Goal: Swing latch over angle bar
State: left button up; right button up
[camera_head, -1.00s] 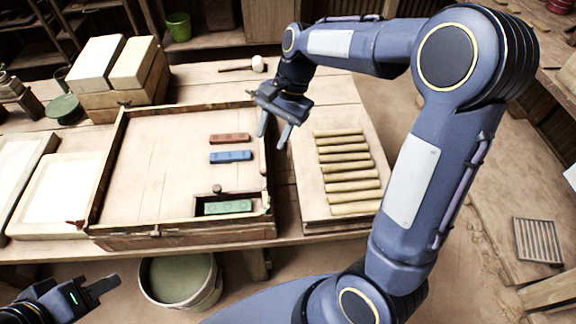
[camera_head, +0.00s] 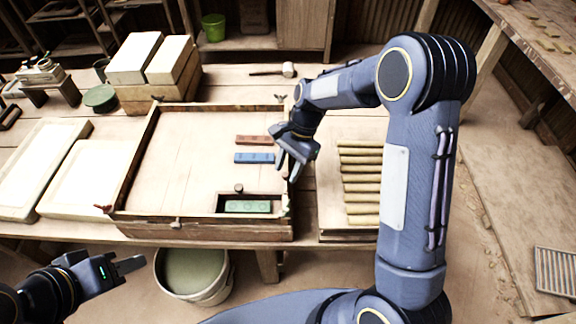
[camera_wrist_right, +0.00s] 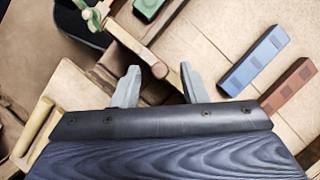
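A shallow wooden press frame (camera_head: 205,231) lies on the bench. A small pale green latch-like part (camera_head: 285,204) is at its front right corner; it shows at the top left of the right wrist view (camera_wrist_right: 92,18). I cannot clearly tell which part is the angle bar; a narrow strip (camera_wrist_right: 133,42) runs along the frame's right side in that view. My right gripper (camera_head: 287,172) is open and empty over the frame's right edge, behind the latch. Its spread fingers show in the right wrist view (camera_wrist_right: 162,82). My left gripper (camera_head: 135,264) is off the bench's front, its opening unclear.
Red (camera_head: 253,140), blue (camera_head: 254,158) and green (camera_head: 247,206) blocks are in the frame. A rack of several tan rods (camera_head: 360,183) lies right of it. White slabs (camera_head: 85,178) lie left. A bucket (camera_head: 193,275) stands below the bench front.

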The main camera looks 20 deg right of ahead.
grip_shut()
jog(key=shift+a, duration=0.1)
dwell(0.3)
jog(key=n, duration=0.1)
jog(key=a+n, duration=0.1)
jog(key=n+g+p, duration=0.1)
jog(key=shift+w+a+n+h, duration=0.15)
jog(key=shift+w+n+h, duration=0.1)
jog(key=shift+n+h, duration=0.15)
jog(key=n, duration=0.1)
jog(key=a+n+h, duration=0.1)
jog(key=n, duration=0.1)
jog(key=shift+a+n+g, duration=0.15)
jog(key=shift+n+g, duration=0.15)
jog(key=shift+g, duration=0.1)
jog(key=n, duration=0.1)
jog(key=a+n+h, duration=0.1)
jog(key=n, duration=0.1)
jog(key=s+a+n+h, duration=0.1)
jog(key=n, duration=0.1)
jog(key=shift+s+a+n+h+b, duration=0.1)
jog(key=shift+s+a+n+h, duration=0.2)
jog(key=shift+n, duration=0.65)
jog(key=shift+s+a+n+h+b, duration=0.1)
jog(key=shift+s+n+h, duration=0.2)
jog(key=shift+n, duration=0.6)
jog(key=shift+s+a+n+h+b, duration=0.15)
jog(key=shift+n+h, duration=0.25)
jog(key=shift+n, duration=0.55)
